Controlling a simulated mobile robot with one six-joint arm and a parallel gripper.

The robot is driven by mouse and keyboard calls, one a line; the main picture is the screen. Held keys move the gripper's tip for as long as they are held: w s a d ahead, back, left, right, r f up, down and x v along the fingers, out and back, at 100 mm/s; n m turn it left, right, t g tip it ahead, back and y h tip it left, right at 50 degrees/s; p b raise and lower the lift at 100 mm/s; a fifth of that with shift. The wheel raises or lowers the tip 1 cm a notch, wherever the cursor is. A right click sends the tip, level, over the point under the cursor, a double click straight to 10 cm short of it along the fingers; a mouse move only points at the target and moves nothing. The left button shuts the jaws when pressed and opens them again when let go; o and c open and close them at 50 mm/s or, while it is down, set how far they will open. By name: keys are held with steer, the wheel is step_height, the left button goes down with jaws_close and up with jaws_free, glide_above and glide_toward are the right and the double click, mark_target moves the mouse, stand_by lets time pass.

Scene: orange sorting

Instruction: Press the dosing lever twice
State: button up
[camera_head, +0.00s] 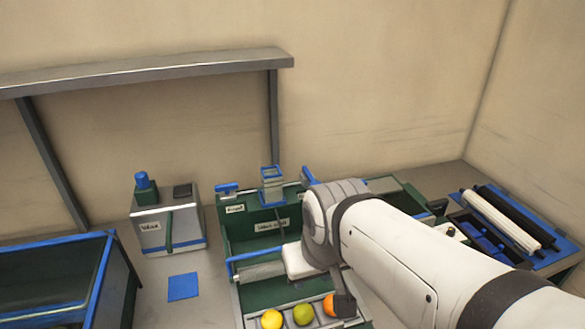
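A grey box labelled "Wax" (186,226) stands on the counter at left centre, with a blue knob (142,181) and a small dark block on its top. A thin dark green upright bar (169,230) runs down its front; I cannot tell for sure which part is the dosing lever. My arm reaches in from the lower right. My gripper (343,303) seems to be the dark part over the fruit tray, well to the right of the box and apart from it. Its fingers cannot be made out, nor whether they are open or shut.
A blue square (183,287) lies on the counter before the box. A green sorting station (237,217) stands at centre; its front tray holds a yellow fruit (271,319), a green one (303,314) and an orange (329,305). A blue-edged bin (104,262) is at left, rollers (500,219) at right.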

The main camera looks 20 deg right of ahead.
jaws_close()
stand_by(1.5)
